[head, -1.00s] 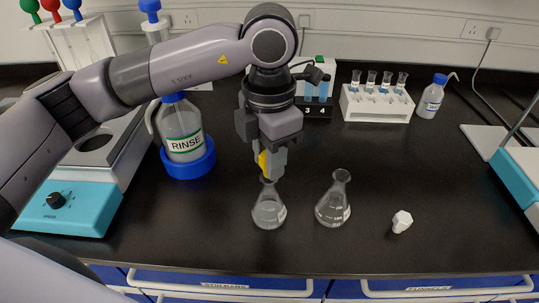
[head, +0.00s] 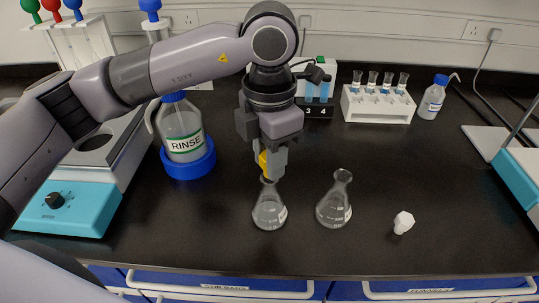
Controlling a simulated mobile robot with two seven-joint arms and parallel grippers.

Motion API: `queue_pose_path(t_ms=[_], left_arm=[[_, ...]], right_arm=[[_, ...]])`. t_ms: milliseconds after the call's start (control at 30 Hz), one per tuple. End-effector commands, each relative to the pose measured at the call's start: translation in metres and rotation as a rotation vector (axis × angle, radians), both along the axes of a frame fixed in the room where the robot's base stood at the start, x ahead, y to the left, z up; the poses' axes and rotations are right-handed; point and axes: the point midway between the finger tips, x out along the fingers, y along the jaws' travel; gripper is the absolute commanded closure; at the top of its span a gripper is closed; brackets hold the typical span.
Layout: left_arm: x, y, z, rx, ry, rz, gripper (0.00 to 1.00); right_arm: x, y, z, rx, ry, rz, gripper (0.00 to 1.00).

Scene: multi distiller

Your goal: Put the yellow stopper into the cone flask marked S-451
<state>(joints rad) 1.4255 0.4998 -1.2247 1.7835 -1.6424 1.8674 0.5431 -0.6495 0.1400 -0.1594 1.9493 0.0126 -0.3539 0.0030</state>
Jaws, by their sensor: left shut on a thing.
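My left gripper (head: 271,168) is shut on the yellow stopper (head: 263,163), of which only a strip shows at the left of the fingers. It is directly over the mouth of the left cone flask (head: 269,209). The fingers hide the stopper's lower end, so I cannot tell whether it is inside the neck. A second cone flask (head: 334,204) stands upright to the right, with an open mouth. Both flasks are clear glass with small white labels, too small to read. My right gripper is not in view.
A white stopper (head: 403,222) lies on the bench right of the flasks. A RINSE bottle (head: 183,134) in a blue holder and a teal stirrer (head: 68,207) stand left. A white tube rack (head: 378,104) and a small wash bottle (head: 432,97) stand behind. The front bench is clear.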

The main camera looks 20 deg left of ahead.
Motion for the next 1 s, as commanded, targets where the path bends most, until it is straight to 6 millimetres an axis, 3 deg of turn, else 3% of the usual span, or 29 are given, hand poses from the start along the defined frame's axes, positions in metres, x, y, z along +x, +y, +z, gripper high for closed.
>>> queue_pose_path(t_ms=[1000], left_arm=[[0.000,0.000,-0.010,0.000,0.000,0.000,1.00]], right_arm=[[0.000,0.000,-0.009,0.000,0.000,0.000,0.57]])
